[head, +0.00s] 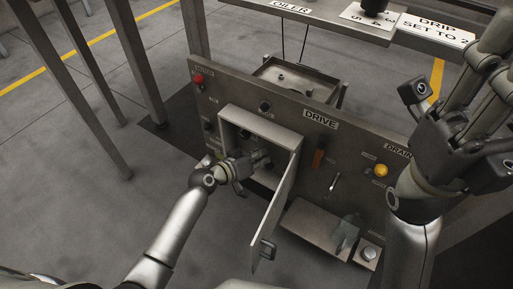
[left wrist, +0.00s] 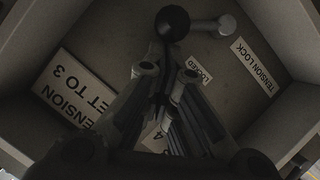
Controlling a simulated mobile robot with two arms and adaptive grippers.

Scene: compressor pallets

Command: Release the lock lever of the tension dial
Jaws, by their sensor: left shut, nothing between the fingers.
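The tension lock lever shows in the left wrist view as a short rod with a black ball knob (left wrist: 172,22) and a grey round pivot (left wrist: 227,24). It lies beside the TENSION LOCK label (left wrist: 254,66). My left gripper (left wrist: 168,72) is shut and empty, its fingertips just below the knob in that picture; I cannot tell whether they touch it. In the head view my left gripper (head: 262,159) reaches into the open box (head: 228,117) on the drive panel. The tension dial is not clearly visible behind the fingers. My right gripper (head: 445,120) is raised at the right.
The box door (head: 277,212) stands open to the right of my left gripper. A LOCKED label (left wrist: 202,73) and a tension setting label (left wrist: 72,88) are on the box's back. The panel (head: 345,165) carries a red button (head: 198,79) and a yellow knob (head: 380,171).

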